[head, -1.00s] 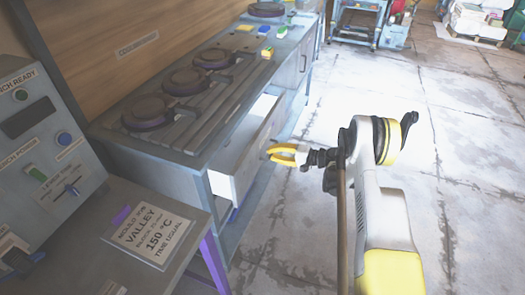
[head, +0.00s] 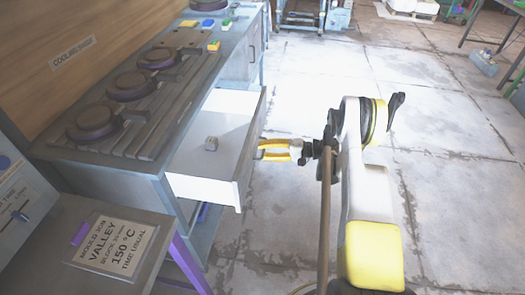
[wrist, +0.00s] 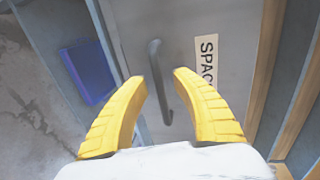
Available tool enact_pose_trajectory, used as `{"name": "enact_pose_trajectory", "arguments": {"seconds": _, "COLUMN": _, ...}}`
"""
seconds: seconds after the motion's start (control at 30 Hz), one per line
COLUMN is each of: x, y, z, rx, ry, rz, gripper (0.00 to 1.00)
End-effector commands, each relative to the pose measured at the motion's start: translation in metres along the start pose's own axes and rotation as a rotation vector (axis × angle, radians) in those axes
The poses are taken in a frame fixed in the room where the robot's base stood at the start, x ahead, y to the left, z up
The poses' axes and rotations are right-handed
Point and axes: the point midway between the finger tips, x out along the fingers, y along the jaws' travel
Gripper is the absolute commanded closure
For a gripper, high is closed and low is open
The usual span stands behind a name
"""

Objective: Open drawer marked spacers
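A dark bar handle (wrist: 155,65) runs down the front. My gripper (wrist: 160,76) has its yellow fingers apart, with the handle between their tips; contact is not clear. In the head view my gripper (head: 262,149) is at the drawer's front.
The bench top holds dark round moulds (head: 133,84) and coloured blocks (head: 213,46). A purple-legged table with a "Valley 150 °C" sign (head: 116,246) stands near left. A blue object (wrist: 88,70) shows beside the drawer in the wrist view.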

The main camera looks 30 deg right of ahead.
Motion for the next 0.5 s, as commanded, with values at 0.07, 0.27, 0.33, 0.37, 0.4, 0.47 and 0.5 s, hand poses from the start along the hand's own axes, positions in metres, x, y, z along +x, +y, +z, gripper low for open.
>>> {"name": "enact_pose_trajectory", "arguments": {"seconds": 0.07, "x": -0.004, "y": 0.0, "z": 0.0, "rx": 0.0, "ry": 0.001, "rz": 0.0, "gripper": 0.68}}
{"name": "enact_pose_trajectory", "arguments": {"seconds": 0.27, "x": -0.038, "y": 0.0, "z": -0.001, "rx": 0.0, "ry": 0.004, "rz": 0.0, "gripper": 0.68}}
{"name": "enact_pose_trajectory", "arguments": {"seconds": 0.33, "x": -0.054, "y": 0.0, "z": -0.001, "rx": 0.001, "ry": 0.005, "rz": 0.0, "gripper": 0.68}}
{"name": "enact_pose_trajectory", "arguments": {"seconds": 0.37, "x": -0.061, "y": 0.0, "z": -0.001, "rx": 0.001, "ry": 0.004, "rz": 0.0, "gripper": 0.68}}
{"name": "enact_pose_trajectory", "arguments": {"seconds": 0.4, "x": -0.07, "y": 0.0, "z": -0.001, "rx": 0.001, "ry": 0.005, "rz": 0.0, "gripper": 0.68}}
{"name": "enact_pose_trajectory", "arguments": {"seconds": 0.47, "x": -0.083, "y": 0.0, "z": -0.001, "rx": 0.001, "ry": 0.003, "rz": 0.0, "gripper": 0.68}}
{"name": "enact_pose_trajectory", "arguments": {"seconds": 0.5, "x": -0.091, "y": 0.0, "z": -0.001, "rx": 0.001, "ry": 0.004, "rz": 0.0, "gripper": 0.68}}
